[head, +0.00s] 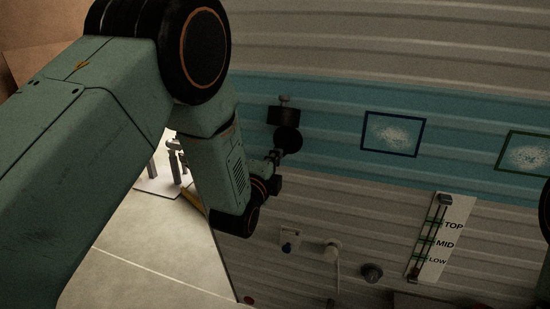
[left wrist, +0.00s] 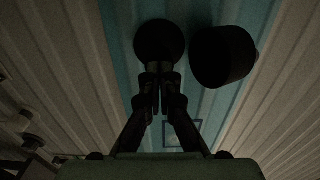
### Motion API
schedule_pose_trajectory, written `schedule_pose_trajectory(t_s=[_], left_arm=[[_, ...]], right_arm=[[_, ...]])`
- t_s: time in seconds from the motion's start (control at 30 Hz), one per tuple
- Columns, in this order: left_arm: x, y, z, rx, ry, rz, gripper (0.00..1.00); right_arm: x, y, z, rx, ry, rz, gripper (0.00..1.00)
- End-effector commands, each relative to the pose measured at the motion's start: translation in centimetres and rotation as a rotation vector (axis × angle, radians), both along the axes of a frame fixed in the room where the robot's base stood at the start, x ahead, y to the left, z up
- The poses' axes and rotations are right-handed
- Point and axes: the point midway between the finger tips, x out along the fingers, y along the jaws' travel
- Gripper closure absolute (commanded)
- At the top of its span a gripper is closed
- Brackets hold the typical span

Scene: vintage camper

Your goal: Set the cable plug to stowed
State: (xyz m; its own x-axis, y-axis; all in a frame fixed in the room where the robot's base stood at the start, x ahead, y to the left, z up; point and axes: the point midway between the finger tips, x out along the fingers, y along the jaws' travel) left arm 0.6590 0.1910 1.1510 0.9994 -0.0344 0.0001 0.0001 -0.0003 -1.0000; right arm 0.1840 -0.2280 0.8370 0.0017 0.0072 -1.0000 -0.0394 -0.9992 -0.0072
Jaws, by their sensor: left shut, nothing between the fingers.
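A black block (head: 283,115) with a small grey top and a black round piece (head: 288,139) just below it are at the blue band of the wall. I cannot tell which of them is the cable plug. My left gripper (head: 277,160) is just below the round piece, largely dark. In the left wrist view its fingers (left wrist: 159,80) meet, shut and empty. A dark round piece (left wrist: 160,42) lies just beyond the fingertips, and a dark cylinder (left wrist: 222,57) is to its right. Whether the fingertips touch the round piece is unclear. My right gripper is not in view.
The corrugated wall also bears a slider panel (head: 440,237) marked TOP, MID and LOW, a pale handle (head: 333,258), a dark knob (head: 371,272), and two framed pictures, one blue-framed (head: 393,134). Pale floor (head: 150,250) shows at lower left.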

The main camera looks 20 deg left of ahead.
Motion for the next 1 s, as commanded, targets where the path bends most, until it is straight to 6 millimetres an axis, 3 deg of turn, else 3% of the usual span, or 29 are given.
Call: schedule_pose_trajectory(t_s=[0.4,1.0], left_arm=[[4.2,-0.1,-0.1,0.0,-0.002,0.0,1.0],[4.3,-0.2,0.0,0.0,0.0,-0.001,1.0]], right_arm=[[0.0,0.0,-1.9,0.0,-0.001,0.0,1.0],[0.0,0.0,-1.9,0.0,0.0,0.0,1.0]])
